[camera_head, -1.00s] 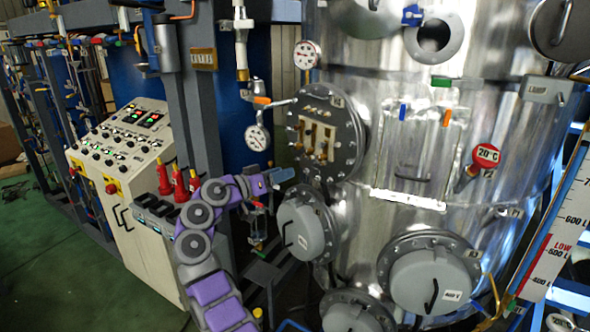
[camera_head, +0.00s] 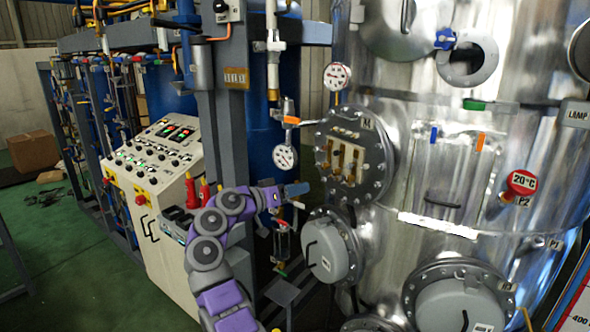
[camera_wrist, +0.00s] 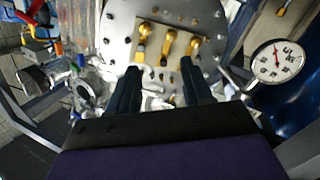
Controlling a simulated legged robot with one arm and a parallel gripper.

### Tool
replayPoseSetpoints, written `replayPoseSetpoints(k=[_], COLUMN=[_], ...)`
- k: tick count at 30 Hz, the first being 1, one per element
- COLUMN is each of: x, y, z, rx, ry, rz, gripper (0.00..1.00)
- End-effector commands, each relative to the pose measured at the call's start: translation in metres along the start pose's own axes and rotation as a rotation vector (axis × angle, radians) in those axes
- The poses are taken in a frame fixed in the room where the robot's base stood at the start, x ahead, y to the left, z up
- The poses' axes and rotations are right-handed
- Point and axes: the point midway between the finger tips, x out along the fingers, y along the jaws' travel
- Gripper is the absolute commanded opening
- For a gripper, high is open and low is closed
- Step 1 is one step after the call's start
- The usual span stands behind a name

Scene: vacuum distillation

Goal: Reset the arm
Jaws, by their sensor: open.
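My purple and grey arm curls up from the bottom middle in the head view. My gripper (camera_head: 296,190) points right, in front of the gap between the control panel and the steel tank. In the wrist view my gripper (camera_wrist: 160,85) shows two dark fingers set apart with nothing between them. Beyond the fingers is the round flange (camera_wrist: 205,20) with several brass fittings. The same flange (camera_head: 382,140) is on the tank in the head view, right of and above my gripper. Whether the fingers touch anything cannot be told, but they look clear.
The steel tank (camera_head: 410,85) fills the right side. A white control panel (camera_head: 150,165) stands left of my arm, with red-topped parts near it. A pressure gauge (camera_head: 285,157) hangs just above my gripper. Green floor (camera_head: 70,260) is open at the left; a cardboard box (camera_head: 33,150) lies farther back.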

Motion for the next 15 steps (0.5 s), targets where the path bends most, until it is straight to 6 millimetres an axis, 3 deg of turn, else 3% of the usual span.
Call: replayPoseSetpoints(k=[7, 15], x=[0.034, 0.065], y=[0.001, 0.023], z=[-0.021, -0.014], rx=[-0.158, -0.318], ry=[-0.065, -0.173], rz=[-0.079, -0.167], gripper=[0.50, 0.50])
